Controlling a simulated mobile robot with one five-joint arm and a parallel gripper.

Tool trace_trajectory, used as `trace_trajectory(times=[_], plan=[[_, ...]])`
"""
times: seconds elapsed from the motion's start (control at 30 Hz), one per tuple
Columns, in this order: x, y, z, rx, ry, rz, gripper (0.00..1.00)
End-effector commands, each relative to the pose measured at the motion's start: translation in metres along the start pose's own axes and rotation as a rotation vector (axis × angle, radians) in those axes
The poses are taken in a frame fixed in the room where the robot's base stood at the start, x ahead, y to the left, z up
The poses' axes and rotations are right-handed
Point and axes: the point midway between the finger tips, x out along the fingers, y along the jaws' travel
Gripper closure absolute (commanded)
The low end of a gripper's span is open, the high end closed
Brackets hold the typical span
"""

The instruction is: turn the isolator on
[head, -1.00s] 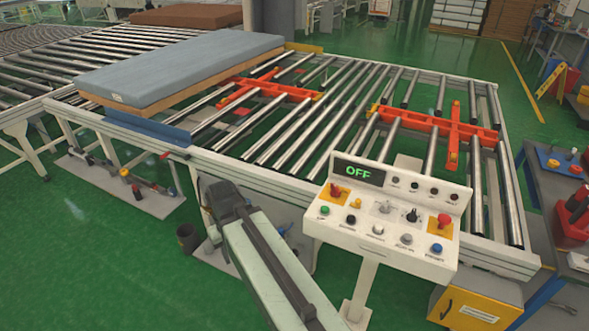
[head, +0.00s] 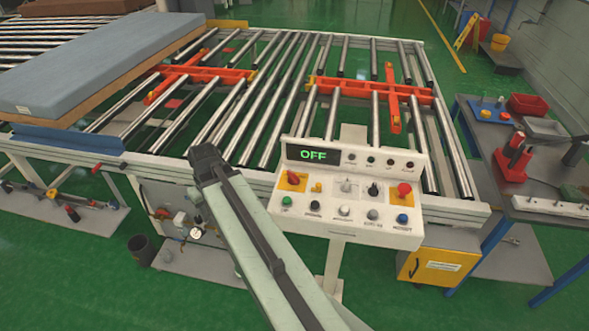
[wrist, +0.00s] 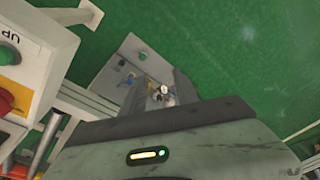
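A white control console (head: 345,215) stands in front of the roller conveyor, its display (head: 313,155) reading OFF. At its left end is a red switch on a yellow plate (head: 293,180), probably the isolator; no readable label confirms this. A red button (head: 404,190) sits at the right end. My gripper (head: 205,158) is left of the console, apart from it. In the wrist view its two dark fingers (wrist: 160,92) stand apart with nothing held between them. The console's left end (wrist: 40,45) fills that view's upper left, with a green button and part of a red control on yellow.
The roller conveyor (head: 300,85) with orange frames lies behind the console. A blue-grey mattress (head: 95,62) rests at left. A yellow box (head: 435,265) with a black handle is below right. A workbench (head: 530,190) stands at right. A dark bin (head: 142,248) is on the floor.

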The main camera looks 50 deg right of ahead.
Motion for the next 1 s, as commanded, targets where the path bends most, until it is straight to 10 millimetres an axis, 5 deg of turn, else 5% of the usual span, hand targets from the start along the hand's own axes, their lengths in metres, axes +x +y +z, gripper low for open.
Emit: trace_trajectory(times=[0.03,0.2,0.3,0.4,0.5,0.73,1.0], plan=[[-0.015,0.05,-0.005,0.036,0.038,-0.001,0.64],[-0.046,0.196,0.008,0.095,0.172,0.026,0.64],[-0.061,0.259,0.027,0.12,0.228,0.055,0.64],[-0.07,0.299,0.043,0.135,0.262,0.08,0.64],[-0.074,0.315,0.05,0.139,0.277,0.091,0.64],[-0.068,0.318,0.05,0.138,0.279,0.094,0.64],[-0.026,0.322,0.04,0.137,0.278,0.093,0.64]])
